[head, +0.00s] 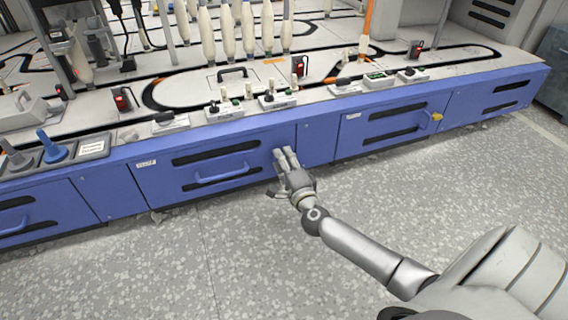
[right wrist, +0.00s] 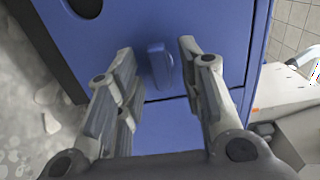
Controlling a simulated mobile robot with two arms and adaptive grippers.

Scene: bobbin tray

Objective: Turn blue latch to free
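The blue latch (right wrist: 160,66) is a small upright tab on the blue panel in the right wrist view, beside a dark seam. My right gripper (right wrist: 157,58) is open, with one finger on each side of the latch and a gap on both sides. Nothing is held. In the head view my right gripper (head: 285,155) is at the blue cabinet front (head: 315,143), at the right end of a drawer panel. It hides the latch there. My left gripper is not in view.
A blue bar handle (head: 222,174) sticks out left of my right gripper. A yellow latch (head: 437,117) is on the panel further right. Bobbins (head: 248,28) and switch boxes (head: 277,100) stand on the white top above. The speckled floor (head: 230,250) in front is clear.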

